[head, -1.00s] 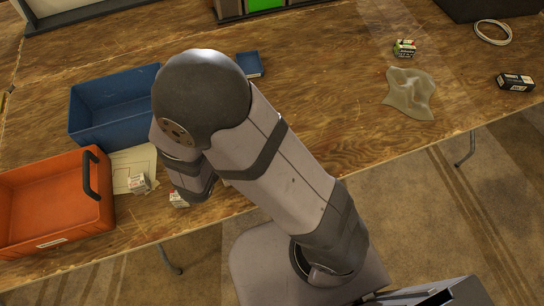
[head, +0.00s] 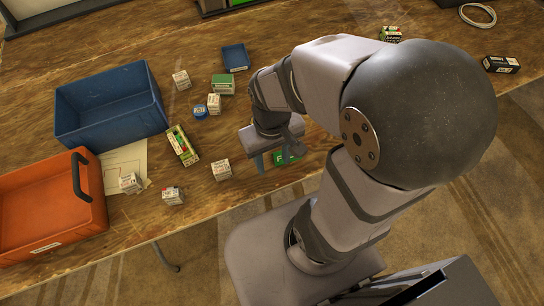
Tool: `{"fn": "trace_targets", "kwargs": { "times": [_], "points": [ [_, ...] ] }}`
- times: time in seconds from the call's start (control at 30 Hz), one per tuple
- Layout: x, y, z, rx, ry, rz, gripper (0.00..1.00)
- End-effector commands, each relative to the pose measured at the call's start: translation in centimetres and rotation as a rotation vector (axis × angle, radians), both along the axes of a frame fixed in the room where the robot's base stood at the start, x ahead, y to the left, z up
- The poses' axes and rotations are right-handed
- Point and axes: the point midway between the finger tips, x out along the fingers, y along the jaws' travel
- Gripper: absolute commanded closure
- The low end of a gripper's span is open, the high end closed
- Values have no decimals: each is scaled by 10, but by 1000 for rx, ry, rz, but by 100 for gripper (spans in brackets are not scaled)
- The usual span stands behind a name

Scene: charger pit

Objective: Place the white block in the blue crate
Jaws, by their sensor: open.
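The blue crate (head: 112,132) stands at the left of the table in the head view, and its visible inside looks empty. Several small white boxes with printed labels lie on the table: one right of the crate (head: 181,80), one by a blue round tin (head: 214,104), one nearer the front (head: 221,169), and two at the front left (head: 131,183) (head: 173,195). I cannot tell which is the white block. My gripper (head: 276,162) is open and points down over the table, right of these boxes. A green item (head: 287,157) shows at its fingers, partly hidden.
An orange crate (head: 50,247) stands at the front left. A green-and-white carton (head: 182,146), a green box (head: 223,85) and a blue box (head: 235,57) lie between the blue crate and my arm. A black box (head: 501,64) lies at the far right.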

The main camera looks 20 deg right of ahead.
Motion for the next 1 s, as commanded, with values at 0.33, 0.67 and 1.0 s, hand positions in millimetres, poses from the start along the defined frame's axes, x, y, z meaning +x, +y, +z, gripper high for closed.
{"fn": "trace_targets", "kwargs": {
  "times": [0.33, 0.67, 1.0],
  "points": [
    [2, 2, 2, 21, -15, -40, 52],
    [19, 3, 8, 8, -27, -59, 52],
    [146, 27, 36, -53, -159, -239, 52]
  ]
}}
